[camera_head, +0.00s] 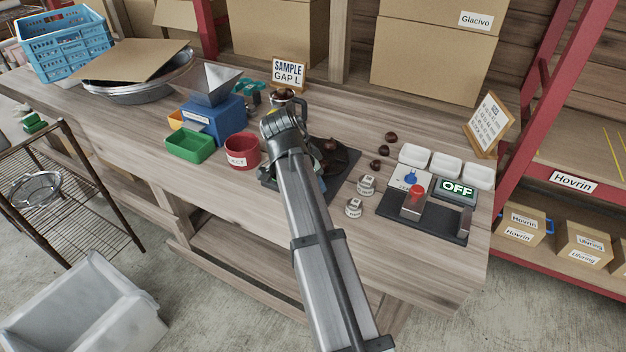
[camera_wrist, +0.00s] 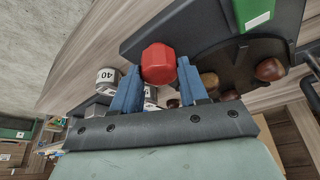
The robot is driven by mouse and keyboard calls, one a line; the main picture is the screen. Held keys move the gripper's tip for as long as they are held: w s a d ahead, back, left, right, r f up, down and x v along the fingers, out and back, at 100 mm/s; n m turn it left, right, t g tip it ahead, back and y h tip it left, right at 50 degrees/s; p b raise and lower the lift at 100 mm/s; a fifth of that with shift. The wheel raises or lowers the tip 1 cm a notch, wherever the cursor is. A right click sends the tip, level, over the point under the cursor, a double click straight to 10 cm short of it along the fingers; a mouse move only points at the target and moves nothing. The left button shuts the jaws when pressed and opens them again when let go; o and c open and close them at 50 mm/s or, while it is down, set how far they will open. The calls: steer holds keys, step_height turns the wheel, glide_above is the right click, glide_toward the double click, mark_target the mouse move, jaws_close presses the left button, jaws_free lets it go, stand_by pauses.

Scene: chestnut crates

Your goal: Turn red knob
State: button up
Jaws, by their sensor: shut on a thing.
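The red knob (camera_wrist: 158,64) is a faceted red cap on the side of a dark device (camera_wrist: 205,30) in the wrist view. My gripper (camera_wrist: 157,85) has its two blue fingers on either side of the knob and is shut on it. In the head view the dark device (camera_head: 347,182) stands in the middle of the bench, partly behind my arm. The knob and my fingers are hidden there by my arm. A green label (camera_wrist: 254,12) and brown chestnuts (camera_wrist: 271,69) show on the device in the wrist view.
Two small weights (camera_head: 354,207) and loose chestnuts (camera_head: 376,165) lie right of the device. Further right are white trays (camera_head: 445,165) and a unit with an OFF display (camera_head: 457,188). A red cup (camera_head: 242,152) and green bin (camera_head: 190,147) stand left.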

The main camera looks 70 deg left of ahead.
steer(key=shift+m, duration=0.5)
steer(key=o, duration=1)
steer(key=shift+o, duration=0.2)
steer(key=v, duration=1.3)
steer(key=shift+s+a+r, duration=0.15)
steer(key=shift+s+r, duration=0.1)
steer(key=shift+r, duration=0.1)
